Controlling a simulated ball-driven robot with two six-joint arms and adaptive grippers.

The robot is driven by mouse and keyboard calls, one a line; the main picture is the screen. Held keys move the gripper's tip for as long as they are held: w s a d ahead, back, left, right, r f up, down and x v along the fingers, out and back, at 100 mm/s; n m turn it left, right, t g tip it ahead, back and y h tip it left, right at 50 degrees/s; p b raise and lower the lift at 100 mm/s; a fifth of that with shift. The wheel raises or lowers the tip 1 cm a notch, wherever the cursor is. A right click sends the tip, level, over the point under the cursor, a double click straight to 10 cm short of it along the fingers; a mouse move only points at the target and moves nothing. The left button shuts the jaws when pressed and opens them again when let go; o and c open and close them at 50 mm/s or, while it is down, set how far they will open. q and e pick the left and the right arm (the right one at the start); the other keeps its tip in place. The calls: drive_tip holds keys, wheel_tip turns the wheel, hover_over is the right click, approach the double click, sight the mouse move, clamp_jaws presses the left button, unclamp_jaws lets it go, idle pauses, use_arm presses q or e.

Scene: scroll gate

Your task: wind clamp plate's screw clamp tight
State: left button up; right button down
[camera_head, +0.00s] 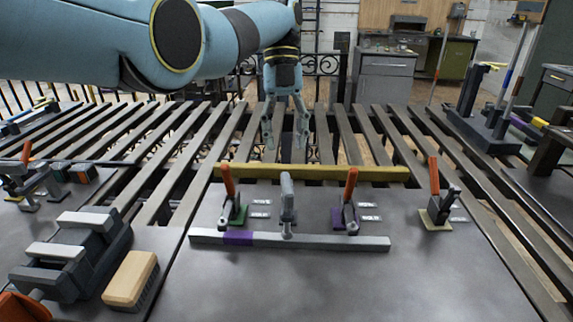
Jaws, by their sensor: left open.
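The clamp plate (330,285) is a dark metal sheet on the slatted bench. Near its back stands a grey post-like clamp (287,200), which looks like the screw clamp, with its foot at a long grey bar (335,243) that has a purple band. Whether it touches the bar firmly is too small to tell. Toggle clamps with orange handles stand on a green base (233,214), a purple base (348,219) and a yellow base (435,218). My left gripper (286,142) is open and empty, pointing down above the slats behind the plate. My right gripper is out of view.
A yellow strip (310,173) runs along the plate's back edge. At left are a dark vise (70,255), a wooden brush (131,280) and more small clamps (28,185). A dark rack with upright rods (485,130) stands at back right. The plate's front is clear.

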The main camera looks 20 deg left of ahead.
use_arm(q)
drive_tip(key=v, duration=0.3)
drive_tip(key=shift+f, duration=0.1)
